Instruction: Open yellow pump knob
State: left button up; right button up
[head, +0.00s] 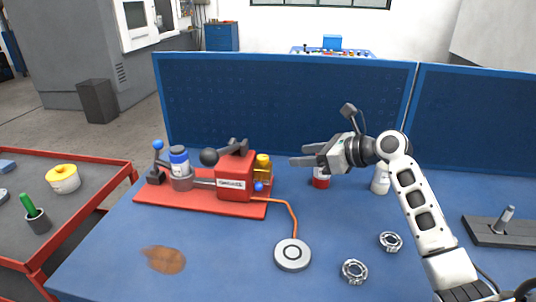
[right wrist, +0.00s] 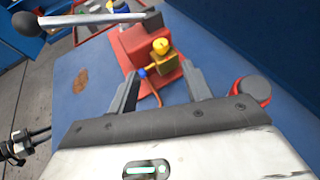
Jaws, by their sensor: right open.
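The red pump (head: 235,178) stands on a red base plate on the blue table, left of centre in the head view. Its yellow knob (head: 263,163) sits at the pump's right side, above a blue ball. In the right wrist view the yellow knob (right wrist: 161,46) shows beyond the fingers, near the gap between them. My right gripper (head: 303,155) is open and empty, to the right of the knob, pointing left at it and apart from it. My left gripper is not in either view.
A red can (head: 320,179) stands just below and behind my right gripper. A white bottle (head: 380,180) stands further right. The pump's lever with a black ball (head: 209,157) reaches left. An orange hose runs to a round grey disc (head: 292,254). A blue panel (head: 290,105) closes the back.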

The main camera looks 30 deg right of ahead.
aim_at(267, 157)
jog(key=x, duration=1.1)
jog(key=shift+f, duration=0.1)
jog(key=c, duration=1)
